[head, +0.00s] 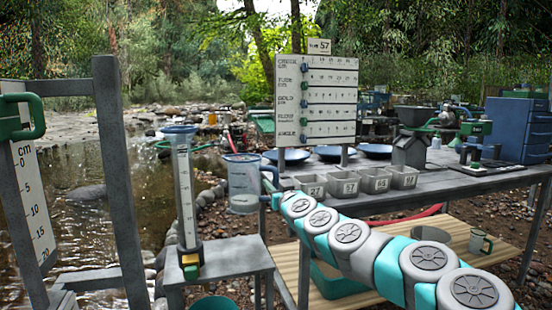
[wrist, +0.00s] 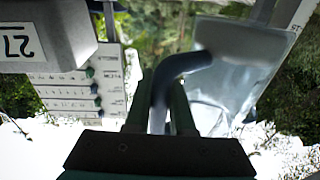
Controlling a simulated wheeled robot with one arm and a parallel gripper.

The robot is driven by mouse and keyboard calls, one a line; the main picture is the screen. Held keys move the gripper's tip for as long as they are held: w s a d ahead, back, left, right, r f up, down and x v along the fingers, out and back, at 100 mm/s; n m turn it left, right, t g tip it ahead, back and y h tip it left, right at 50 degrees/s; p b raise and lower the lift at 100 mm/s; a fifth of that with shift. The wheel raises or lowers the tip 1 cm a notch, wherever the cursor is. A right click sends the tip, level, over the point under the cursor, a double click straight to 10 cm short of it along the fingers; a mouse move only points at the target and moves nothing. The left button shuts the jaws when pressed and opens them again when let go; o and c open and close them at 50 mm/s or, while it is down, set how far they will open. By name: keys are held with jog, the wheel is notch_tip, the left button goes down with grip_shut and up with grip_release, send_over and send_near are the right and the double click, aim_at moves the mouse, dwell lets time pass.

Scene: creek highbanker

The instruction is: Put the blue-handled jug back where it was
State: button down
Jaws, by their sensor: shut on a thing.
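The clear jug (head: 243,188) with a blue rim and blue handle (head: 270,178) hangs upright in the air, just right of the tall graduated cylinder and left of the long table's edge. My gripper (wrist: 163,100) is shut on the jug's handle (wrist: 183,70). In the wrist view, which is upside down, the clear jug body (wrist: 238,65) is at the right. In the head view my arm mostly hides the fingers. I cannot tell whether the jug holds anything.
The graduated cylinder (head: 185,190) stands on a small grey stand (head: 220,262). Numbered grey bins (head: 312,186) line the front of the long table (head: 440,184), with a marker board (head: 317,100) behind. A mug (head: 480,242) is on the lower shelf.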

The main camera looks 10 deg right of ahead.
notch_tip(320, 180, down, 16)
jog(key=m+h, duration=0.2)
jog(key=h, duration=0.1)
jog(key=shift+s+d+h, duration=0.25)
jog(key=shift+s+h, duration=0.05)
jog(key=shift+f, duration=0.15)
